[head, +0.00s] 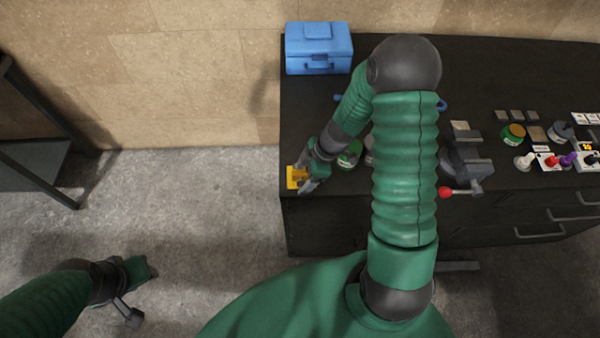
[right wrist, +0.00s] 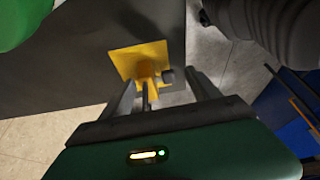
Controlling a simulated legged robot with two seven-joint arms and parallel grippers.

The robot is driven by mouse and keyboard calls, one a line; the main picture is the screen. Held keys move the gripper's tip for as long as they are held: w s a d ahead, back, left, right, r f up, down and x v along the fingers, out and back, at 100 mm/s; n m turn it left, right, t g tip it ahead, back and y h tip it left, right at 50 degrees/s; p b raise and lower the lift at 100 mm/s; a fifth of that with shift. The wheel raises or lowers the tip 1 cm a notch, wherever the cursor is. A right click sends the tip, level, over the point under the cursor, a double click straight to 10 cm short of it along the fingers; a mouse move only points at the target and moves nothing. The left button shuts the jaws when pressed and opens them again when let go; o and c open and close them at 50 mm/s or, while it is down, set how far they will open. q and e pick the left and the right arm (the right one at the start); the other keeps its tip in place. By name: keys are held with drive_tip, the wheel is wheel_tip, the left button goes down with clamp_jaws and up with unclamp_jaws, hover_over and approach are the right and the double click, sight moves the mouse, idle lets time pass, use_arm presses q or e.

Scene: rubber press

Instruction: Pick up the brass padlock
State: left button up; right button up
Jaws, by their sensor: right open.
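A yellow plate (head: 291,183) lies at the left front corner of the dark workbench. It also shows in the right wrist view (right wrist: 125,60), with a raised yellow piece (right wrist: 147,80) and a small dark knob beside it. I cannot clearly make out the brass padlock as separate from these yellow parts. My right gripper (head: 308,182) is at the plate's right side. In the right wrist view, its open fingers (right wrist: 163,92) point at the raised piece, one on each side. My left gripper (head: 138,285) hangs over the floor at lower left, away from the bench; its jaws are unclear.
A blue toolbox (head: 318,50) stands at the bench's back left. A grey vise (head: 466,160) with a red-tipped handle sits at the front edge. Jars (head: 513,134) and small blocks lie to the right. My right arm hides part of the bench.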

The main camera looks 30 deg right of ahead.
drive_tip(key=shift+w+f, duration=0.2)
drive_tip(key=shift+f, duration=0.15)
drive_tip(key=shift+d, duration=0.15)
drive_tip(key=c, duration=0.7)
clamp_jaws()
drive_tip(key=shift+r, duration=0.1)
